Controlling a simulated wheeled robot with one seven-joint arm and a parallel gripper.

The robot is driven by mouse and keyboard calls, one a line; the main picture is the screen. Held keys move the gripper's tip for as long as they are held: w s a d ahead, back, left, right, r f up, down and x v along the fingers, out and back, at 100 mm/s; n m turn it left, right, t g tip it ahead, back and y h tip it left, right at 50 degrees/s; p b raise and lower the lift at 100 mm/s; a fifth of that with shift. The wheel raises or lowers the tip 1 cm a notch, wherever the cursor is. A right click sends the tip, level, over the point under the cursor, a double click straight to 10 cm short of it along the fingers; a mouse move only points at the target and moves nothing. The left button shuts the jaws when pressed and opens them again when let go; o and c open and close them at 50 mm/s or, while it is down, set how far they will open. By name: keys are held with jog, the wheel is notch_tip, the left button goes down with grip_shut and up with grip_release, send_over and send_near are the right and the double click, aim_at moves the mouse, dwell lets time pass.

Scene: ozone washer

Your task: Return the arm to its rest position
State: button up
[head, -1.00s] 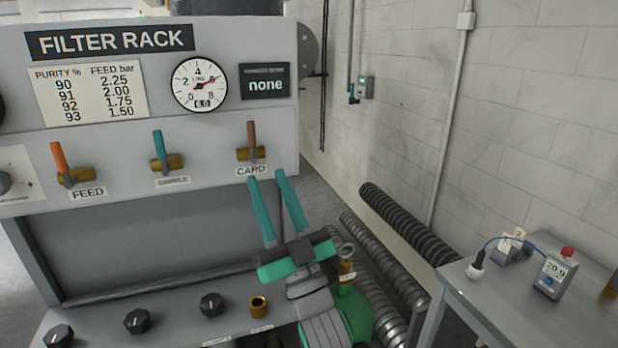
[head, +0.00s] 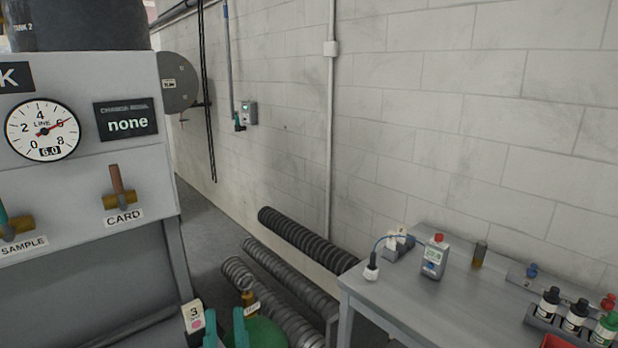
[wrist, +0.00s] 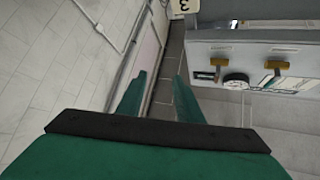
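My gripper (head: 226,328) shows at the bottom edge of the head view as two upright teal fingertips, set apart with nothing between them. In the wrist view my gripper (wrist: 159,98) has its two teal fingers spread and empty, pointing away over the floor. The rest of my arm is below the head picture. A green cylinder (head: 262,333) with a brass valve shows just right of the fingertips. A pale card marked 3 (head: 194,318) shows just left of them; a card marked 3 also shows at the top of the wrist view (wrist: 187,6).
The filter rack (head: 85,200) stands at the left, with its CARD valve (head: 119,190) and gauge (head: 42,130). Ribbed hoses (head: 300,238) lie along the wall.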

jog(key=s+d+f+m+g+h, duration=0.1)
jog(key=s+d+f+g+h, duration=0.2)
jog(key=s+f, duration=0.5)
jog(key=s+d+f+m+g+h, duration=0.1)
jog(key=s+d+f+h, duration=0.3)
jog(key=f, duration=0.8)
jog(key=s+d+f+n+g, duration=0.1)
jog(key=s+d+f, duration=0.1)
jog(key=s, duration=0.5)
jog(key=s+d+f+n+g, duration=0.2)
jog(key=s+d+f, duration=0.1)
jog(key=s+f, duration=0.2)
jog(key=s+d+f+n+g, duration=0.2)
jog(key=s+d+f, duration=0.1)
jog(key=s, duration=0.6)
jog(key=shift+f+y, duration=0.25)
jog(key=shift+y, duration=0.15)
jog(key=shift+a, duration=0.2)
